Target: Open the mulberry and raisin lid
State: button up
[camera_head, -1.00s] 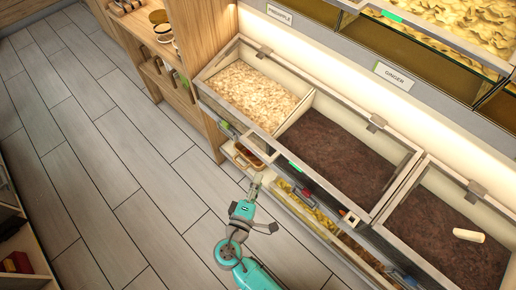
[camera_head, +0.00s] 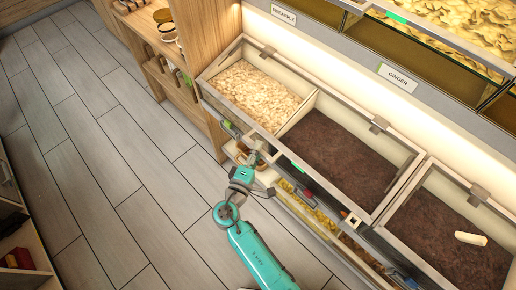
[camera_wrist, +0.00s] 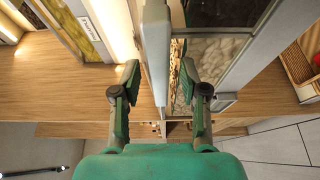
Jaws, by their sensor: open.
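A two-part bin holds pale flakes on the left and dark brown, raisin-like contents on the right. Its lid, a grey frame (camera_head: 345,208) with a see-through pane, appears to lie shut over both parts. No label naming this bin is readable. A green tab (camera_head: 299,167) sits on the front edge. My gripper (camera_head: 259,156) is at the front edge, left of the tab, near the divider. In the wrist view my gripper (camera_wrist: 159,78) is open, with a pale grey bar (camera_wrist: 154,45) running between its fingers. I cannot tell whether they touch it.
Another lidded bin of dark contents (camera_head: 445,235) adjoins on the right, with a small pale piece on it. Lower bins (camera_head: 305,207) run below the front edge. A wooden shelf (camera_head: 165,65) stands at the left. The tiled floor (camera_head: 90,170) is clear.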

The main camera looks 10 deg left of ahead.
jog(key=shift+w+d, duration=0.15)
jog(key=shift+w, duration=0.3)
grip_shut()
